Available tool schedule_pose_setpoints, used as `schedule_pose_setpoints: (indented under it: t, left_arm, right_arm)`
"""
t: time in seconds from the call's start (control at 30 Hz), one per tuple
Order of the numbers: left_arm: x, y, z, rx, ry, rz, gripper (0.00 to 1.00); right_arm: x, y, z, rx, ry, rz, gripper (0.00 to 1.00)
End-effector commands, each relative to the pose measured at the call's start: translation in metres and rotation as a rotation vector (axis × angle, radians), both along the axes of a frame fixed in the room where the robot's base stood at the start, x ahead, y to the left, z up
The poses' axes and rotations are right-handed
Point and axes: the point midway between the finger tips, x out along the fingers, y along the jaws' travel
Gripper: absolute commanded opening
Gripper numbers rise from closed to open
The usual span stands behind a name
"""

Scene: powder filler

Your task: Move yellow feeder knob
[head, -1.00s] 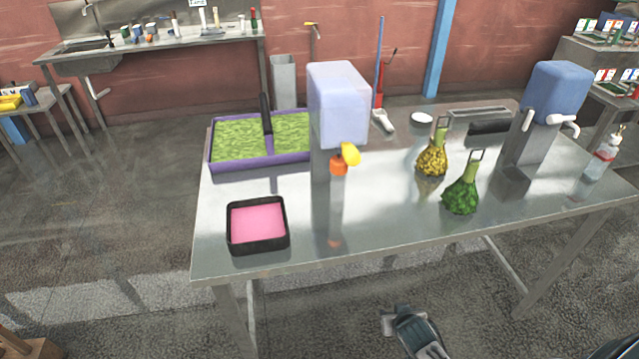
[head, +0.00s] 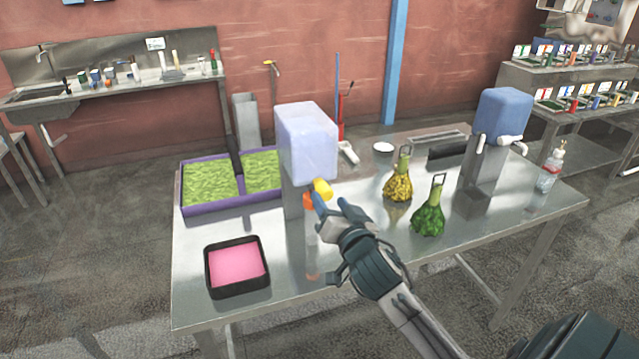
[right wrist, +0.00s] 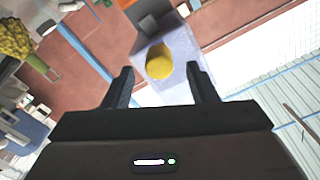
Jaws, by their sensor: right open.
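The yellow feeder knob (head: 322,188) sticks out from the front of a feeder with a pale lavender box (head: 306,142) on top. An orange part (head: 309,201) sits just below the knob. My right gripper (head: 335,206) is open, close in front of the knob and a little below it in the head view. In the right wrist view the knob (right wrist: 159,62) shows between and beyond the two open fingers (right wrist: 160,85), with the pale box behind it. I cannot tell whether a finger touches it. My left gripper is not in view.
A black tray with pink contents (head: 237,266) lies at the table's front left. A purple-rimmed green tray (head: 215,206) is behind it. Yellow (head: 398,186) and green (head: 429,215) bundles stand right of my gripper. A blue-topped feeder (head: 502,115) stands further right.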

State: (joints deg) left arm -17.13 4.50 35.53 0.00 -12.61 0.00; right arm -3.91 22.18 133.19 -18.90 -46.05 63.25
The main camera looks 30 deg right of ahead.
Motion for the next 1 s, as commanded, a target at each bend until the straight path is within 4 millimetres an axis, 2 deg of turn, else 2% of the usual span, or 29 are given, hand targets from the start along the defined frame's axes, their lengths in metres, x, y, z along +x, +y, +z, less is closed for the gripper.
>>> schedule_pose_setpoints:
  t: [0.1,0.3,0.5,0.73,0.77,1.0]
  left_arm:
    - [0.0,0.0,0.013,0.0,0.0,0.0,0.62]
    - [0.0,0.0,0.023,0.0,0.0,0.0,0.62]
    - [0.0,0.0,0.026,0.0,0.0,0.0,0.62]
    - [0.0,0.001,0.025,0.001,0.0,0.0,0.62]
    - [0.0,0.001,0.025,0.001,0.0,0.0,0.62]
    - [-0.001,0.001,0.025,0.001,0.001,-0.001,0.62]
  right_arm:
    - [0.024,-0.006,0.004,-0.001,0.001,-0.002,0.52]
    - [0.052,-0.012,0.002,-0.001,0.002,-0.001,0.52]
    - [0.063,-0.015,0.0,-0.002,0.002,0.0,0.52]
    - [0.064,-0.015,-0.001,-0.001,0.003,0.0,0.52]
    - [0.064,-0.015,-0.001,-0.001,0.003,0.0,0.5]
    - [0.064,-0.015,-0.001,-0.002,0.003,0.0,0.03]
